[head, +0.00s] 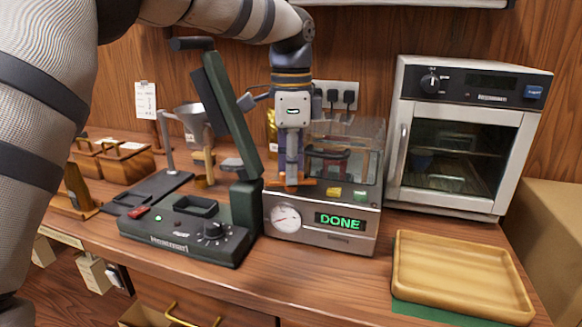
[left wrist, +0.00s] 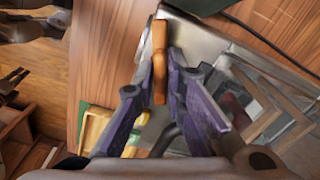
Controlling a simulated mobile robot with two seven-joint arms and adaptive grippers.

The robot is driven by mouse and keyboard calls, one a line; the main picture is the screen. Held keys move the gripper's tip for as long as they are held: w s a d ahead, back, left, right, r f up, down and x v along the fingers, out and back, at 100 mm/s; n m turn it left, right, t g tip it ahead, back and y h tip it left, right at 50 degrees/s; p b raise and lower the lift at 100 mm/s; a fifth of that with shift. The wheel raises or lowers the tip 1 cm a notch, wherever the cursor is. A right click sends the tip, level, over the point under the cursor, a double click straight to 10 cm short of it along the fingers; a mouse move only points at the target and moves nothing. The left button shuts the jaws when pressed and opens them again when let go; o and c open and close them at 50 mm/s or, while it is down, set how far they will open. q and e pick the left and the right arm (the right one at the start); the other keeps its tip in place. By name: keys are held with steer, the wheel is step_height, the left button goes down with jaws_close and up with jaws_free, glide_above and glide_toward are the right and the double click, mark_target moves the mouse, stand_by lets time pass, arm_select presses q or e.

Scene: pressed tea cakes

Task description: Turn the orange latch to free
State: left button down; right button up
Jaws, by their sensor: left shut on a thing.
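The orange latch (head: 305,182) lies on the top front edge of a grey steel press with a clear cover, a dial and a green "DONE" display (head: 339,221). It runs sideways along that edge. My left gripper (head: 291,178) reaches straight down onto the latch and is shut on it. In the left wrist view the purple fingers of the gripper (left wrist: 161,85) close around the orange latch (left wrist: 159,45), which sticks out past their tips. The fingers hide part of the latch. My right gripper is in neither view.
A dark green heat sealer (head: 190,235) with a raised lid stands close on the left. The clear cover (head: 350,140) is right behind the gripper. An oven (head: 465,130) and an empty wooden tray (head: 460,275) are on the right. Bare counter lies in front.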

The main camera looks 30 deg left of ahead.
arm_select(q)
steer(key=c, duration=1.7)
jaws_free()
step_height(320, 180, up, 12)
